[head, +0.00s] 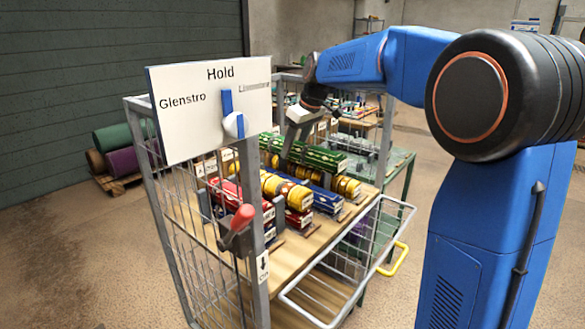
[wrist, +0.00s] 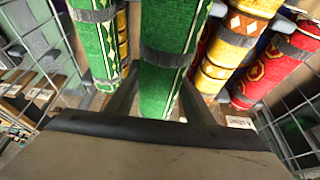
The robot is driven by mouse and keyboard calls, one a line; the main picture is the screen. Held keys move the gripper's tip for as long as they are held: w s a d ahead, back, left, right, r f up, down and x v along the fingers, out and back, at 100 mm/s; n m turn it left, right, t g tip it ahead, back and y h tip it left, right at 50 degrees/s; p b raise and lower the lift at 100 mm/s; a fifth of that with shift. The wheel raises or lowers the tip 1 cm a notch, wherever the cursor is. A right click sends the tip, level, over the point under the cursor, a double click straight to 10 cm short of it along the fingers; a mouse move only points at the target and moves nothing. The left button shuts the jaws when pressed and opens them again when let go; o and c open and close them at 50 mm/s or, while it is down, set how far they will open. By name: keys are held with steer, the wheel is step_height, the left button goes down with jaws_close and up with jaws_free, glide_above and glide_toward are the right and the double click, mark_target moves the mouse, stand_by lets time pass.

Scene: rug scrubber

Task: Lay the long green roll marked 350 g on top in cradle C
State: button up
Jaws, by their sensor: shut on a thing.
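My gripper (wrist: 160,95) is shut on a long green roll (wrist: 168,50) with a grey band and pale edging, in the middle of the wrist view. In the head view my gripper (head: 289,148) reaches down into the wire cage trolley, at the left part of this green roll (head: 318,156). The roll lies level above or among the other rolls; I cannot tell whether it touches them. A second green roll (wrist: 97,45) lies to its left in the wrist view. No 350 g mark is readable. Cradle C cannot be made out; the cradle letters are too small.
Yellow (head: 285,190) and red (head: 298,218) rolls lie on the trolley's wooden shelf (head: 295,250). Yellow (wrist: 235,45) and red (wrist: 275,70) rolls lie right in the wrist view. A white "Hold" sign (head: 185,120), mesh sides and a front rail (head: 340,312) bound the trolley.

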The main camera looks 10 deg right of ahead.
mark_target(304, 144)
steer(key=shift+f, duration=3.55)
steer(key=shift+d+f, duration=0.1)
steer(key=o, duration=1.3)
steer(key=shift+o, duration=0.2)
steer(key=v, duration=1.1)
steer(key=shift+r, duration=0.25)
steer(key=shift+s+r, duration=0.15)
steer(key=shift+r, duration=0.2)
